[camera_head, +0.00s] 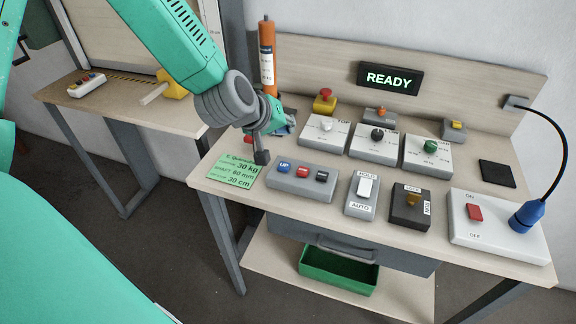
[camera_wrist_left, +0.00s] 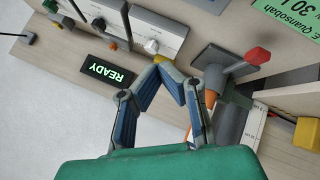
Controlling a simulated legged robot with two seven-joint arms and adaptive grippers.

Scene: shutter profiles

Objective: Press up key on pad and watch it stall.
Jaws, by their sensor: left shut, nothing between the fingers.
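The grey key pad (camera_head: 302,181) lies near the front left of the bench. Its keys are a blue UP key (camera_head: 285,167), a red key (camera_head: 303,171) and a black key (camera_head: 321,176). My left gripper (camera_head: 262,157) points down just left of and above the UP key, apart from it as far as I can tell. Its fingers are shut and empty; they also show in the left wrist view (camera_wrist_left: 174,74). The display (camera_head: 389,79) reads READY; it also shows in the left wrist view (camera_wrist_left: 107,73). My right gripper is not in view.
A green card (camera_head: 235,170) lies left of the pad. An orange cartridge (camera_head: 267,60) stands behind my gripper. A HOLD/AUTO switch (camera_head: 363,193) and a key switch (camera_head: 410,206) are right of the pad. A lamp (camera_head: 529,213) stands far right; a green bin (camera_head: 338,270) is below.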

